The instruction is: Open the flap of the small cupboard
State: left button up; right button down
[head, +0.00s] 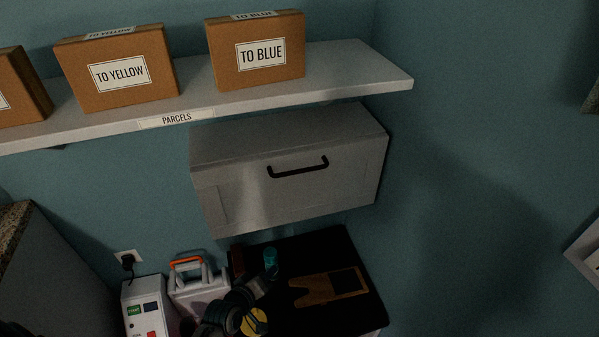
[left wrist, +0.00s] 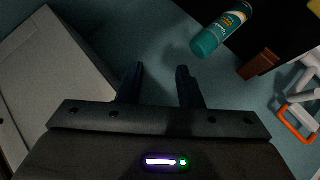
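The small cupboard (head: 215,150) hangs on the blue wall below the shelf. Its pale grey front flap (head: 240,195) is shut, with a black bar handle (head: 298,168) near the upper middle. The cupboard (left wrist: 45,80) also shows at the left of the left wrist view. My left gripper (head: 248,288) is below the cupboard, apart from the handle. In the left wrist view its two dark fingers (left wrist: 159,80) stand apart with nothing between them. My right gripper is not in view.
A shelf (head: 350,72) with cardboard parcels runs above the cupboard. Below are a black-topped surface (head: 350,290), a teal can (head: 270,262), a brown block (left wrist: 258,65), a wooden board (head: 312,290) and an orange-handled container (head: 195,290).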

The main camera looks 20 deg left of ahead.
pick_arm(q)
jog(key=w+d+r+n+t+h, duration=0.1)
jog(key=w+r+n+t, duration=0.1)
jog(key=r, duration=0.7)
jog(key=w+d+r+n+t, duration=0.1)
jog(key=w+r+t, duration=0.1)
jog(key=r, duration=0.6)
jog(key=n+t+h, duration=0.1)
jog(key=n+t, duration=0.1)
jog(key=t, duration=0.1)
send_near(295, 171)
jog(key=shift+f+p+x, duration=0.15)
jog(key=shift+p+x, duration=0.1)
jog(key=shift+x, duration=2.4)
jog(key=shift+f+p+x, duration=0.15)
jog(key=shift+p+x, duration=0.1)
jog(key=shift+x, duration=2.4)
jog(key=shift+a, duration=0.15)
grip_shut()
